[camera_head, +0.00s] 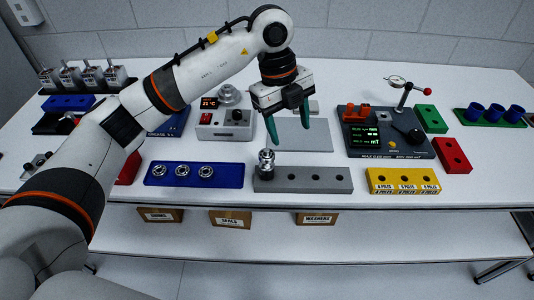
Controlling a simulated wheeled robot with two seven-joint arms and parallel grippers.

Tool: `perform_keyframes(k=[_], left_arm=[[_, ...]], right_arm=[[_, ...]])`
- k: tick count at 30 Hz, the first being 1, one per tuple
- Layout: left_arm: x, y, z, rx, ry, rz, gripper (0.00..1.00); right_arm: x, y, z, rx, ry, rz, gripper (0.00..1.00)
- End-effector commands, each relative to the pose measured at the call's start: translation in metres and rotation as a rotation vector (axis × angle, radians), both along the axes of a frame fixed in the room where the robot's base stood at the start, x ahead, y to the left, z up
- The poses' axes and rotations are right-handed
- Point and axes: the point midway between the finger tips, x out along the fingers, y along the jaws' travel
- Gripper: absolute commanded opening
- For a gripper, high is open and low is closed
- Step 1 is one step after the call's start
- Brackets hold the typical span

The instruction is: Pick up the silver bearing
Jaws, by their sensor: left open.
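Several silver ring bearings sit in a row on a blue tray (226,174) at the left front: a left one (159,170), a middle one (182,170) and a right one (206,171). My left gripper (287,145) is open, its two green fingers pointing down over the grey mat, right of and behind the bearings. Nothing shows between the fingers. My right gripper is out of view.
A silver metal part (266,162) stands upright at the left end of a grey holed block (328,181), close to my fingers. A yellow block (403,182) and a gauge station (390,148) stand to the right. The grey mat (318,137) is clear.

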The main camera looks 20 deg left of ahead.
Motion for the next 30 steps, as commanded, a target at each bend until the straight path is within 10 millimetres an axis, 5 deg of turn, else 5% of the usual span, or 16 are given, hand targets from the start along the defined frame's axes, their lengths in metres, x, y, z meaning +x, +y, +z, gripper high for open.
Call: perform_keyframes(k=[3,6,30], left_arm=[[0.010,0.036,0.015,0.167,-0.016,0.112,0.61],[0.012,0.049,0.018,0.226,-0.017,0.155,0.61],[0.008,0.051,-0.085,0.232,-0.014,0.158,0.61]], right_arm=[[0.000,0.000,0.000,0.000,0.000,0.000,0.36],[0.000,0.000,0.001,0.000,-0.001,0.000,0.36],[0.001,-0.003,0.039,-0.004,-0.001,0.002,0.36]])
